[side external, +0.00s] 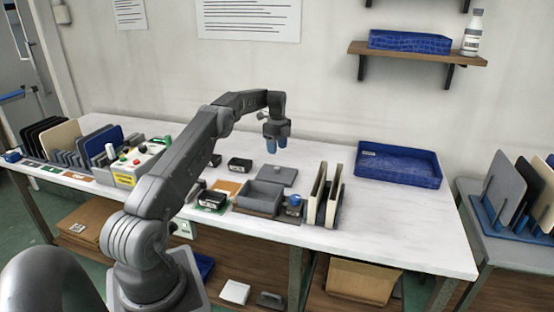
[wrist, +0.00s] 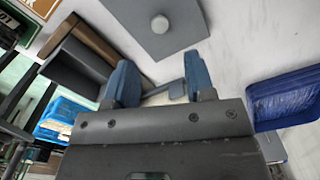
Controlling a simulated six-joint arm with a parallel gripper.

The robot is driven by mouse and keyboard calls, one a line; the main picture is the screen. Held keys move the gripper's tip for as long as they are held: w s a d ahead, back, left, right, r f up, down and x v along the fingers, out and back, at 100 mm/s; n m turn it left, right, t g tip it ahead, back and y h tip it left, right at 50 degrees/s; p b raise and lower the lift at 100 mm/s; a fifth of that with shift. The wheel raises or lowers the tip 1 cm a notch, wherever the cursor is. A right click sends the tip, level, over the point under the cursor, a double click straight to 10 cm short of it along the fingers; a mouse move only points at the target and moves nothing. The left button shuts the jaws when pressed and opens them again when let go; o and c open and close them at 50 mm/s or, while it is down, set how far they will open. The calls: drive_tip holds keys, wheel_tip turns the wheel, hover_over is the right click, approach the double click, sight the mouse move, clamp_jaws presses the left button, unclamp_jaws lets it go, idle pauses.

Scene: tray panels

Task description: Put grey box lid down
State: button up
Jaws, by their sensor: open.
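The grey box lid (side external: 284,178) lies flat on the white table, just behind the open grey box (side external: 259,196). Its round knob (side external: 281,168) faces up. In the wrist view the lid (wrist: 185,38) is at the top, with its pale knob (wrist: 160,23) beyond the fingertips. My gripper (side external: 276,143), with blue fingers, is above the lid, pointing down and apart from it. In the wrist view my gripper (wrist: 160,82) is open with nothing between its fingers. The box (wrist: 80,67) shows at the left there, partly hidden by a finger.
Upright cream and dark panels (side external: 327,196) stand right of the box. A blue tray (side external: 398,165) is at the table's back right. A small black device (side external: 240,165) and a control box (side external: 128,164) are to the left. The table's right front is clear.

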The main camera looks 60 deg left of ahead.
drive_tip(key=w+d+r+n+t, duration=0.1)
drive_tip(key=w+d+r+n, duration=0.15)
drive_tip(key=d+r, duration=1)
drive_tip(key=s+d+r+n+t+y, duration=0.1)
drive_tip(key=s+d+r+n, duration=0.3)
drive_tip(key=d+r, duration=0.6)
drive_tip(key=s+d+r+n+t, duration=0.2)
drive_tip(key=s+d+n, duration=0.1)
drive_tip(key=s+d, duration=1.1)
drive_tip(key=s+d+f+n+t+h, duration=0.1)
drive_tip(key=s+d+f+n, duration=0.3)
drive_tip(key=s, duration=0.8)
drive_tip(key=d+f, duration=0.2)
drive_tip(key=d, duration=0.1)
drive_tip(key=shift+s+d+t, duration=0.3)
drive_tip(key=shift+s+d, duration=0.1)
drive_tip(key=shift+f, duration=0.1)
